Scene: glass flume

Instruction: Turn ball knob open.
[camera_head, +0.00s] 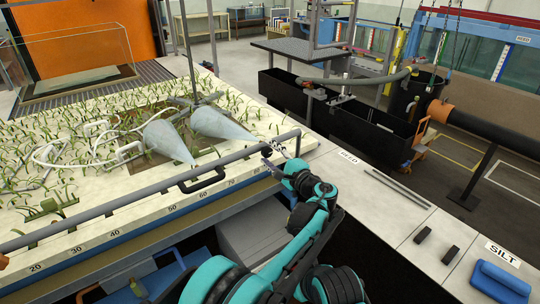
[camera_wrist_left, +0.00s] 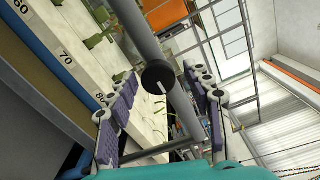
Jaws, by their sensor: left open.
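The ball knob (camera_wrist_left: 158,77) is a black round knob with a white line on its face. In the left wrist view it sits on a grey pipe (camera_wrist_left: 135,22), between the two purple-padded fingers of my left gripper (camera_wrist_left: 167,84). The fingers are open, with a gap showing on each side of the knob. In the head view my left gripper (camera_head: 276,153) is at the right end of the grey rail (camera_head: 130,200) along the flume's near edge. The knob is hard to make out there behind the fingers. My right gripper is not in view.
A black handle (camera_head: 202,180) juts from the near edge beside the rail. Two grey cones (camera_head: 167,141) lie among grass on the pale bed. To the right, a light counter (camera_head: 390,205) holds thin rods, black blocks and a blue object (camera_head: 500,277).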

